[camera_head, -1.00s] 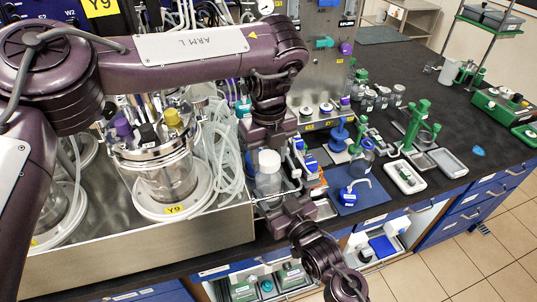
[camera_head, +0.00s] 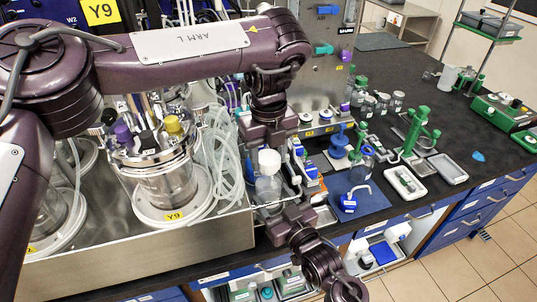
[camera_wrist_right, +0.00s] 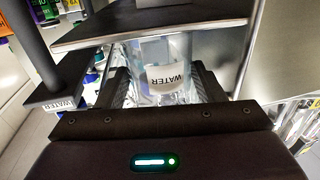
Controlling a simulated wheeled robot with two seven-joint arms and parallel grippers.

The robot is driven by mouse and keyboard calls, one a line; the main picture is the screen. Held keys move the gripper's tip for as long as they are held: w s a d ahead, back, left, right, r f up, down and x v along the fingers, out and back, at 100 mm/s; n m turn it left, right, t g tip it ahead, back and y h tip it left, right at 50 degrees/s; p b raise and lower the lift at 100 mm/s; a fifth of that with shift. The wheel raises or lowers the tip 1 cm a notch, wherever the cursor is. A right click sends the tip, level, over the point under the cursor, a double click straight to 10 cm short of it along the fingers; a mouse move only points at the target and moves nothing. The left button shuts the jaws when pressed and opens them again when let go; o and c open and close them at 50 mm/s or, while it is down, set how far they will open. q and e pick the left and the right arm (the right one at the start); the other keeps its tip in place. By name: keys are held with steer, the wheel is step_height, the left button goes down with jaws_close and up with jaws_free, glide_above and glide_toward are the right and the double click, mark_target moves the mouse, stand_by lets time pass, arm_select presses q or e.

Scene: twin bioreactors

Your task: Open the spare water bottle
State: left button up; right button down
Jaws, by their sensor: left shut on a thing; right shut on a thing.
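The spare water bottle (camera_head: 268,189) is clear with a white cap (camera_head: 269,161). It stands upright between my two grippers in the head view. My left gripper (camera_head: 268,151) comes down from above and is shut on the white cap. My right gripper (camera_head: 275,208) comes from below and is shut on the bottle's body. In the right wrist view the bottle (camera_wrist_right: 150,55) sits between the dark fingers of my right gripper (camera_wrist_right: 160,90), its WATER label upside down. A wide flat edge hides the bottle's upper part there. Whether the cap is loose from the neck cannot be told.
A bioreactor vessel (camera_head: 166,180) with coiled tubing (camera_head: 220,150) stands in a steel tray to the left. Blue and white boxes (camera_head: 303,165) stand close right of the bottle. A blue mat (camera_head: 375,200) with bottles lies further right. Open black bench surface continues at the back right.

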mark_target(269, 157)
arm_select(q)
steer(key=shift+r, duration=2)
arm_select(e)
steer(key=shift+c, duration=1.4)
jaws_free()
arm_select(q)
steer(key=shift+d, duration=0.1)
